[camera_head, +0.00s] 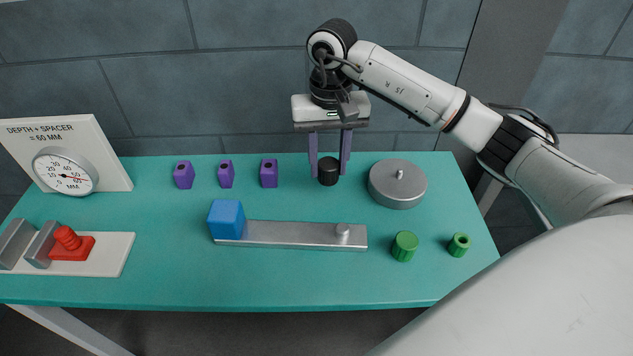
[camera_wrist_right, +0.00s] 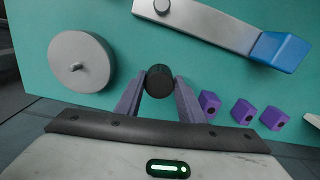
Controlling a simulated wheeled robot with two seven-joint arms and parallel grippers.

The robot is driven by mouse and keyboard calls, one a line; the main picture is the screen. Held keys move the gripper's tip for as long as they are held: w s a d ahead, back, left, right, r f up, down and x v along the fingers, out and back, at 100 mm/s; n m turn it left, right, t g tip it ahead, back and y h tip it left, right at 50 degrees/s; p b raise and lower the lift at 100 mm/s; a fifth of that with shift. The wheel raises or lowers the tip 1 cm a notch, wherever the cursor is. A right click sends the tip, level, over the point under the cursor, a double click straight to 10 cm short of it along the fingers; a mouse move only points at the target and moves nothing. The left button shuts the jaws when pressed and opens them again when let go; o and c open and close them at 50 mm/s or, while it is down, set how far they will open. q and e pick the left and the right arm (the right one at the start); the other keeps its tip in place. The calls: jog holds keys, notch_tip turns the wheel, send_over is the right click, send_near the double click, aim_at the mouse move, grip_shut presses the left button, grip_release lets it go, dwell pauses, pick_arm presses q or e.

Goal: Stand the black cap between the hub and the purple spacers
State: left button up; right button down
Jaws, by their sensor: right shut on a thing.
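The black cap (camera_head: 328,171) stands upright at the back of the teal table. My right gripper (camera_head: 329,168) points down and is shut on it; the cap also shows between the purple fingers in the wrist view (camera_wrist_right: 159,81). The cap's base appears at or very near the table top; I cannot tell whether it touches. The hub, a round grey disc with a small peg (camera_head: 398,184), lies right of the cap. Three purple spacers (camera_head: 269,173) stand in a row to its left, so the cap is between them and the hub. My left gripper is not in view.
A grey metal bar (camera_head: 300,234) with a blue block (camera_head: 227,219) lies in front of the cap. Green pieces (camera_head: 404,246) stand at the front right. A dial board (camera_head: 70,160) and a white plate with a red part (camera_head: 74,246) are at the left.

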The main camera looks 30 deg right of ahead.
aim_at(329, 164)
jog(key=shift+f, duration=2.95)
jog(key=shift+f, duration=0.15)
jog(key=c, duration=1.2)
grip_release()
notch_tip(329, 164, up, 12)
jog(key=shift+r+b, duration=0.2)
jog(key=shift+b, duration=0.2)
